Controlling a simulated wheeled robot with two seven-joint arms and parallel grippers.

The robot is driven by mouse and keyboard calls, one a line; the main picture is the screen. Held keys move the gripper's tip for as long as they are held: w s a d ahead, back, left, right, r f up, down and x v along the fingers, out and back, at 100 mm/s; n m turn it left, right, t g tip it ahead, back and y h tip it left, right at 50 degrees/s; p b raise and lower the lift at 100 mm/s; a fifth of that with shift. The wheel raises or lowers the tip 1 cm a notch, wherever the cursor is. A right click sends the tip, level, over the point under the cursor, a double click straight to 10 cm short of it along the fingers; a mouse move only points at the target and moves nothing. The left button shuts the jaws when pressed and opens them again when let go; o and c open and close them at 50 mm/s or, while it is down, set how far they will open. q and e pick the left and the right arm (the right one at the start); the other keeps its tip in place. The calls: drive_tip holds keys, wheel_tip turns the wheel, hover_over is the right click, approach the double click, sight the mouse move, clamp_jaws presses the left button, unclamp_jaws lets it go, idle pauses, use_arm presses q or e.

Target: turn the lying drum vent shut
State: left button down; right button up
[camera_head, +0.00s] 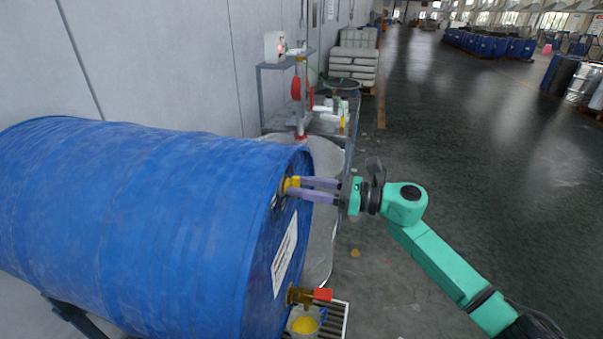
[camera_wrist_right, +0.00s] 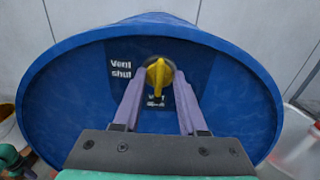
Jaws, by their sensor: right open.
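The blue drum (camera_head: 150,220) lies on its side, its flat end facing right. Its yellow vent handle (camera_head: 289,184) sits high on that end. In the right wrist view the handle (camera_wrist_right: 158,76) stands upright in line with the lower label, which is partly covered. The "Vent shut" label (camera_wrist_right: 121,69) is left of it. My right gripper (camera_head: 303,188) is open, with one finger on each side of the handle; I cannot tell whether they touch it. The wrist view also shows the fingers (camera_wrist_right: 158,92). My left gripper is not in view.
A metal bench (camera_head: 330,120) stands behind the drum by the wall. The floor to the right is open.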

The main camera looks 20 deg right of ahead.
drive_tip(key=shift+s+d, duration=0.15)
clamp_jaws()
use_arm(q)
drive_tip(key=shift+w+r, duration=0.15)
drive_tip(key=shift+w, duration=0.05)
